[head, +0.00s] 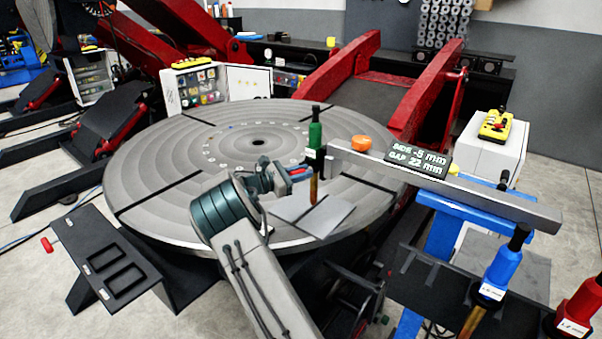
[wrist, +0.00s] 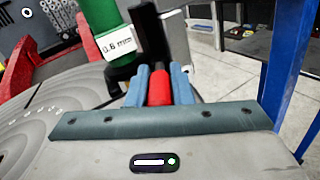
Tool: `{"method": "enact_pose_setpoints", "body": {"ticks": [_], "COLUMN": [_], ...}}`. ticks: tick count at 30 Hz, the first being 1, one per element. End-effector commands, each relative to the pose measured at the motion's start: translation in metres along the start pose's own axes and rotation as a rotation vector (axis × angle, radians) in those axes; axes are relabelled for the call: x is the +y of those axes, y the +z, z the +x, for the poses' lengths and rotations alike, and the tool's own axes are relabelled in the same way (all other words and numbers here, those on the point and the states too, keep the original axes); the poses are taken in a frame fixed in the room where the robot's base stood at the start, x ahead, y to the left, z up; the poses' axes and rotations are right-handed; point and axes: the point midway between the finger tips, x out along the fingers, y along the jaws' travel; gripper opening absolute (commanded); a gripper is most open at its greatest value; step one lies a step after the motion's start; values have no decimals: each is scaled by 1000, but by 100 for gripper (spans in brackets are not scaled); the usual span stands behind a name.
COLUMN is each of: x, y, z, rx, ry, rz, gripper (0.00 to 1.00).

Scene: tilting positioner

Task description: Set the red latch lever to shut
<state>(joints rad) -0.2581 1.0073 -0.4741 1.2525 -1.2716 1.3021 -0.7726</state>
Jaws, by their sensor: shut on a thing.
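My gripper (head: 297,173) is over the round turntable, beside the green torch (head: 315,138). In the wrist view its blue fingers (wrist: 160,88) are closed on a red piece (wrist: 159,86), which looks like the red latch lever. The lever's far end and pivot are hidden behind the fingers and a black part. In the head view only a little red shows between the fingers. The green torch also shows in the wrist view (wrist: 106,22), with a "0.8 mm" label, just left of and beyond the fingers. It stands upright in a black holder at the bar's left end.
A grey bar (head: 490,199) runs right from the torch, with a sign (head: 418,160) and an orange knob (head: 361,143) near it. The turntable (head: 150,180) is below my gripper. A blue torch (head: 503,265) and a red torch (head: 579,308) stand front right.

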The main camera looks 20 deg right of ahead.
Motion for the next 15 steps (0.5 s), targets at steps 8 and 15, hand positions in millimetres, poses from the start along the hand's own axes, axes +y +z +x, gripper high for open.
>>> {"method": "enact_pose_setpoints", "body": {"ticks": [8, 15], "x": [0, 1], "y": [0, 0], "z": [10, 13], "rx": [-33, -51], "ry": [-161, -253], "rz": [2, 4], "gripper": [0, 0]}}
